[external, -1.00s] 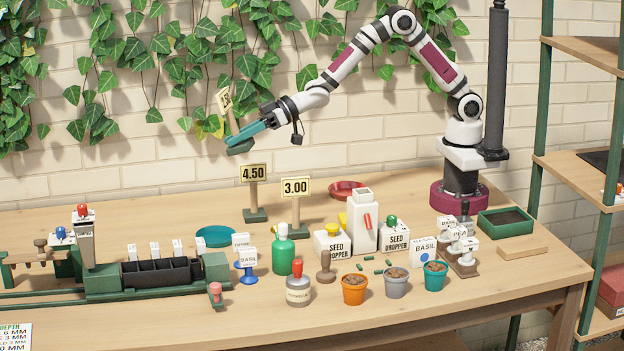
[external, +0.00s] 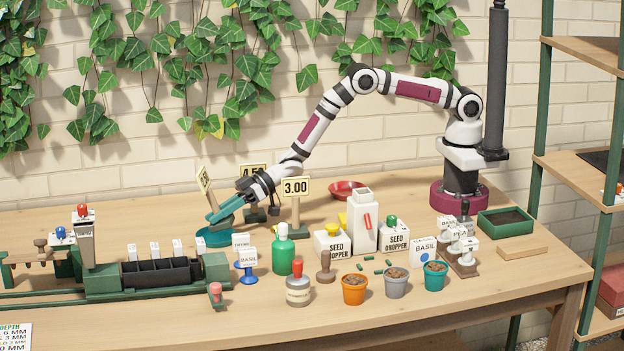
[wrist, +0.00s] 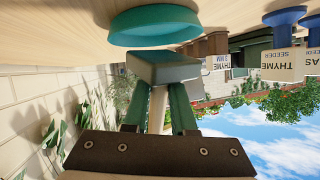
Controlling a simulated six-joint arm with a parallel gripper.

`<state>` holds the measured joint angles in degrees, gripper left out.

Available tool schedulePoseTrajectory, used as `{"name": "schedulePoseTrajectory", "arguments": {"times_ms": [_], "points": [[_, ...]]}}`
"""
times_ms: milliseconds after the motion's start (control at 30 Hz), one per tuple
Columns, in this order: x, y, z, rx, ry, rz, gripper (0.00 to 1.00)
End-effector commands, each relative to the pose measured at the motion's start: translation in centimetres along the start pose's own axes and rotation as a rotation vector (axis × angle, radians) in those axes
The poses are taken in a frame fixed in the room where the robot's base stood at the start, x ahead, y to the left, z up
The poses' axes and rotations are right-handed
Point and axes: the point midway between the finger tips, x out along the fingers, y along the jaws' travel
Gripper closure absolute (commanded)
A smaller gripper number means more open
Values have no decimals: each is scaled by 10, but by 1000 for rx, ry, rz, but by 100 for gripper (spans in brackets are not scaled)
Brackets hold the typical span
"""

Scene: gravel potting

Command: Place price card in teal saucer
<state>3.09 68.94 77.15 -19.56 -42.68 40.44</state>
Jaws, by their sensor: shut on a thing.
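My gripper (external: 229,207) is shut on a price card (external: 205,181), a cream card on a wooden post with a green base. The card is tilted to the left. In the wrist view the fingers (wrist: 159,108) close around the post, and the card's green base (wrist: 164,67) faces the saucer. The teal saucer (external: 213,240) lies on the table below the gripper, partly covered by the base in the external view. In the wrist view the saucer (wrist: 153,27) is just beyond the base; I cannot tell whether they touch.
Price cards reading 3.00 (external: 296,188) and 4.50 (external: 254,171) stand close to the right of my gripper. A red saucer (external: 346,190) lies farther right.

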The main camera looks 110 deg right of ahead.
Motion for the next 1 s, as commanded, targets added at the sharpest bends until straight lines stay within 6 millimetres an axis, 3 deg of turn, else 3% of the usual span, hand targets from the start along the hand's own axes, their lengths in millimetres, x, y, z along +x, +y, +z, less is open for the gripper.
{"name": "schedulePoseTrajectory", "arguments": {"times_ms": [133,567,600,733,1000], "points": [[7,3,16,0,2,0,100],[10,4,21,-1,3,0,100],[9,5,21,0,2,0,69],[9,4,21,0,2,0,46],[9,4,21,0,2,0,46]]}}
